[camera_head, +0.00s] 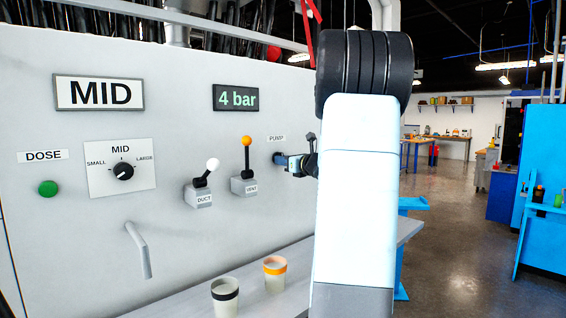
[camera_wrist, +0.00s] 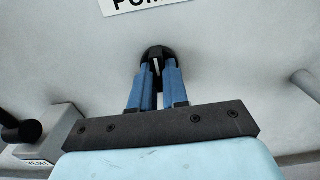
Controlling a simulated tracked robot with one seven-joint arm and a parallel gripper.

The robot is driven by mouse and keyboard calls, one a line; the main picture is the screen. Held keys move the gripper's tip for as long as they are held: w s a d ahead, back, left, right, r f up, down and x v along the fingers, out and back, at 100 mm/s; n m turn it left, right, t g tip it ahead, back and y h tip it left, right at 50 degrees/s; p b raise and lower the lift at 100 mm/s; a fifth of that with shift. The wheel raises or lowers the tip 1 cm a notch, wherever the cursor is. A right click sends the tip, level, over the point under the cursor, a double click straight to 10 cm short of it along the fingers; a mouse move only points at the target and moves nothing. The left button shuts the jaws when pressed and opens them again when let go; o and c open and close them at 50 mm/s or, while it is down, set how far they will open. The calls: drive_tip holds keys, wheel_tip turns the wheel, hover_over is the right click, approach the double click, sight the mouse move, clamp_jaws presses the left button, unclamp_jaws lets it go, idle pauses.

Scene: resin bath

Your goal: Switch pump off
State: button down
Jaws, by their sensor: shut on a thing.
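The PUMP control is a black knob (camera_wrist: 158,54) on the grey panel, below the PUMP label (camera_head: 276,138). The label's lower edge also shows in the wrist view (camera_wrist: 140,3). My gripper (camera_wrist: 158,72) is shut on the knob, with its two blue fingers on either side of it. In the head view my gripper (camera_head: 284,161) reaches the panel from the right, and my arm hides much of that area. The knob's setting cannot be told.
Left of the pump knob are the VENT lever (camera_head: 247,155) with an orange ball and the DUCT lever (camera_head: 207,172) with a white ball. A dial (camera_head: 123,171), a green DOSE button (camera_head: 48,188) and a spout (camera_head: 138,250) are further left. Two cups (camera_head: 225,297) (camera_head: 275,273) stand on the shelf below.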

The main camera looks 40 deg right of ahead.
drive_tip(key=c, duration=1.1)
unclamp_jaws()
drive_tip(key=s, duration=0.4)
drive_tip(key=s+d, duration=0.1)
drive_tip(key=s, duration=0.8)
drive_tip(key=shift+s+d+f, duration=0.1)
drive_tip(key=shift+s+d, duration=0.15)
drive_tip(key=shift+s, duration=0.1)
drive_tip(key=s+a+f+n+g+y, duration=0.25)
drive_tip(key=a+n, duration=0.25)
drive_tip(key=a, duration=0.5)
drive_tip(key=s+a+f+n+g+y, duration=0.1)
drive_tip(key=a+n+g, duration=0.4)
drive_tip(key=a, duration=0.4)
drive_tip(key=s+a+f+n+g+y, duration=0.1)
drive_tip(key=a+f+n+g, duration=0.1)
drive_tip(key=a+n, duration=0.6)
drive_tip(key=s+a+f+n+g+h, duration=0.1)
drive_tip(key=s+a+n+h, duration=0.1)
drive_tip(key=s+n, duration=0.3)
drive_tip(key=s+a+f+n+g+h, duration=0.1)
drive_tip(key=s+a+f+n+h, duration=0.1)
drive_tip(key=s+a+n, duration=0.2)
drive_tip(key=s+a+f+n+g+h, duration=0.1)
drive_tip(key=s+a+f+n+h, duration=0.1)
drive_tip(key=s+n, duration=0.5)
drive_tip(key=shift+s+a+f+n, duration=0.1)
drive_tip(key=shift+a+f+n, duration=0.2)
drive_tip(key=shift+a, duration=0.1)
